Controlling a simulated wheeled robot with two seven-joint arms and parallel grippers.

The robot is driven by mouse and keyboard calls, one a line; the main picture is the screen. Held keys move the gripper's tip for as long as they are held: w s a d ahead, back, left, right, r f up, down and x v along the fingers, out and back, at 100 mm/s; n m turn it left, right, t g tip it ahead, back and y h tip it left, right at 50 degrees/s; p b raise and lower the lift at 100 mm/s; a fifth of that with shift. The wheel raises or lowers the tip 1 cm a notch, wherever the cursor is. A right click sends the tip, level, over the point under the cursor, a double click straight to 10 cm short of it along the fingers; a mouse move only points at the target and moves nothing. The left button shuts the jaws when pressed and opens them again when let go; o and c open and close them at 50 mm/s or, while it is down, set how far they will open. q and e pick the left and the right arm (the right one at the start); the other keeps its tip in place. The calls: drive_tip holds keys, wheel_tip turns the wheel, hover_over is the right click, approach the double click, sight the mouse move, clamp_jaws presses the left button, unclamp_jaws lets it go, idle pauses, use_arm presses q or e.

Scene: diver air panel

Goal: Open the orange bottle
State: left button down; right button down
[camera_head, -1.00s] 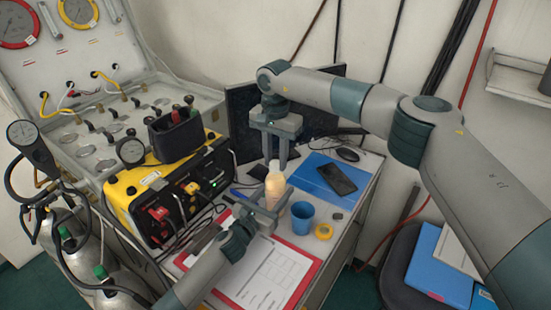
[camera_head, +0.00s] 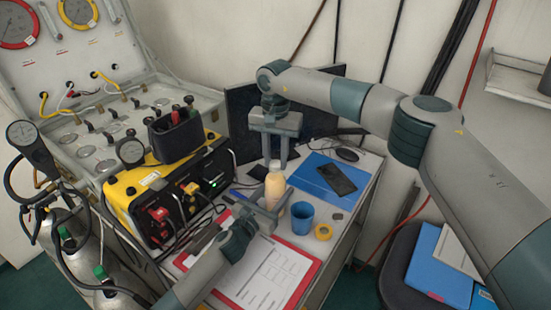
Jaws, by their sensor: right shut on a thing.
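The orange bottle (camera_head: 275,190) stands upright on the desk, pale orange with a whitish top. My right gripper (camera_head: 275,163) points down from above. Its fingers are shut on the bottle's top, which they partly hide. My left gripper (camera_head: 274,198) reaches in from the front left, low down. Its fingers lie on either side of the bottle's body and look closed on it, though the contact is small in the picture.
A blue cup (camera_head: 302,215) stands close right of the bottle, with a yellow tape ring (camera_head: 323,232) beside it. A red-edged clipboard (camera_head: 305,270) lies in front. A phone (camera_head: 337,179) lies on a blue folder (camera_head: 308,168) behind. The yellow air panel (camera_head: 128,204) stands left.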

sight(275, 163)
drive_tip(key=shift+r, duration=0.2)
drive_tip(key=shift+r, duration=0.75)
drive_tip(key=shift+r, duration=0.25)
drive_tip(key=shift+r, duration=1.95)
use_arm(q)
drive_tip(key=c, duration=0.7)
unclamp_jaws()
drive_tip(key=shift+c, duration=0.2)
drive_tip(key=b+v, duration=0.2)
drive_tip(key=v, duration=0.8)
drive_tip(key=shift+s+a+f, duration=0.15)
drive_tip(key=shift+f, duration=0.05)
use_arm(e)
wheel_tip(275, 163, down, 2)
use_arm(q)
drive_tip(key=shift+v, duration=0.8)
use_arm(e)
drive_tip(key=shift+f, duration=0.1)
